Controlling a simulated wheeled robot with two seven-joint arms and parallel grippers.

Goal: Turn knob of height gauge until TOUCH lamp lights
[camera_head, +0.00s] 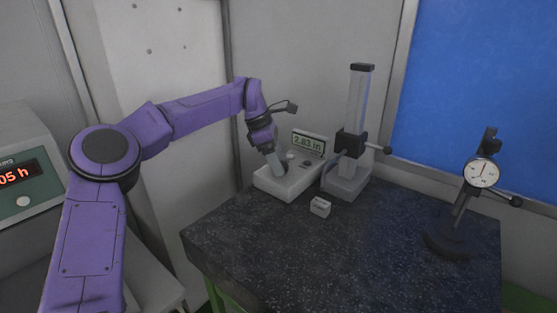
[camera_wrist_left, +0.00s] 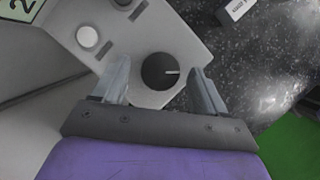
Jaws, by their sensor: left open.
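The height gauge has a pale base console (camera_head: 289,183) with a display (camera_head: 308,142) reading "2.83 in", and a column (camera_head: 357,100) with a dark slider (camera_head: 351,143). In the left wrist view a dark round knob (camera_wrist_left: 158,72) with a white pointer line sits on the console (camera_wrist_left: 190,45). My left gripper (camera_wrist_left: 161,68) is open, its fingers on either side of the knob; I cannot tell whether they touch it. In the head view the left gripper (camera_head: 276,163) reaches down to the console and hides the knob. No lit lamp is visible, and no TOUCH label is readable. My right gripper is not in view.
A dial indicator (camera_head: 482,173) on a black stand (camera_head: 452,243) is at the right. A white round button (camera_wrist_left: 87,36) is near the left finger. The table's front is clear.

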